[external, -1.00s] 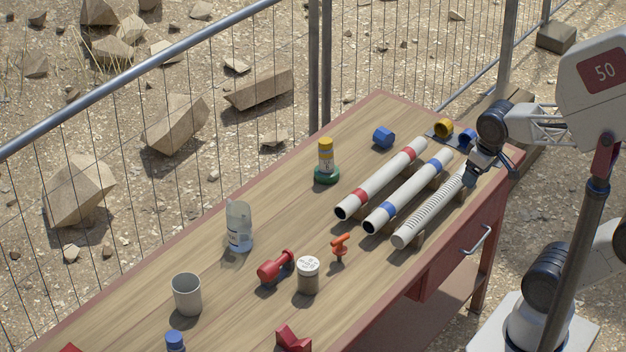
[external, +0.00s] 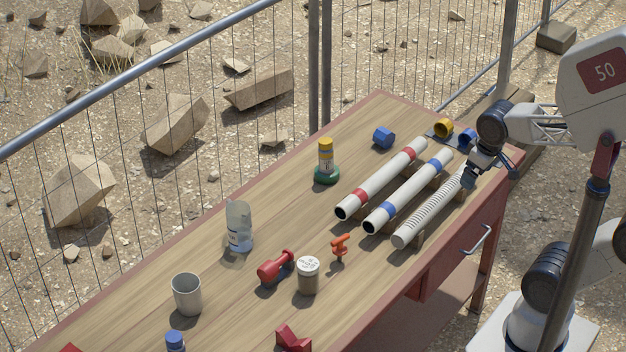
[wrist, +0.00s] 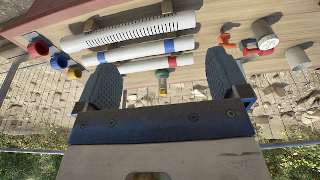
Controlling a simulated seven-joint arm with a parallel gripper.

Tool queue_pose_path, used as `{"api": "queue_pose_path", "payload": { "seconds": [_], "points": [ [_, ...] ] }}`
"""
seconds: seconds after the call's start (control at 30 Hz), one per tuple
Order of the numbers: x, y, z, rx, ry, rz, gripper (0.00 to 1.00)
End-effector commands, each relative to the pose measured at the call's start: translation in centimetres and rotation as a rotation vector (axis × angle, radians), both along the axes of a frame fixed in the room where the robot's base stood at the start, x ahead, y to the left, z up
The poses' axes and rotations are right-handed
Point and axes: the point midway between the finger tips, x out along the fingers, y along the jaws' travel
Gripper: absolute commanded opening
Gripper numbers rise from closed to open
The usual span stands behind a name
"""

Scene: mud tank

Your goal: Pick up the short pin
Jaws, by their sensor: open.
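My gripper (external: 474,176) is above the right end of the bench, by the far end of the ribbed white tube (external: 428,213). In the wrist view its two blue fingers (wrist: 163,70) stand wide apart with nothing between them at fingertip level. No object is plainly a short pin. Candidates are the small orange-red piece with a stem (external: 340,247), standing near the tubes, and the red dumbbell-like piece (external: 275,267) lying to its left. A yellow plug (external: 443,127) and a blue plug (external: 467,136) sit by the tubes' far ends; a red one (wrist: 38,48) shows in the wrist view.
A red-banded tube (external: 383,179) and a blue-banded tube (external: 409,192) lie beside the ribbed one. A yellow-topped bottle (external: 326,158), clear bottle (external: 239,227), lidded jar (external: 308,277) and grey cup (external: 187,294) stand on the bench. A mesh fence runs behind.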

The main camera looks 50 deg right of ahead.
Motion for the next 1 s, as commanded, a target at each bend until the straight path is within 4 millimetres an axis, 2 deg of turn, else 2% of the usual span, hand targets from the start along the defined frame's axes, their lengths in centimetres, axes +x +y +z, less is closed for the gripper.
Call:
{"api": "queue_pose_path", "payload": {
  "seconds": [0.27,0.47,0.73,1.0],
  "points": [
    [0.8,-0.3,-0.7,-0.078,0.015,0.085,0.94],
    [2.9,-1.0,-2.1,-0.253,0.046,0.278,0.94],
    [7.5,-1.1,-4.6,-0.564,0.1,0.651,0.94],
    [12.8,0.8,-7.4,-0.875,0.146,1.043,0.94]
  ]
}}
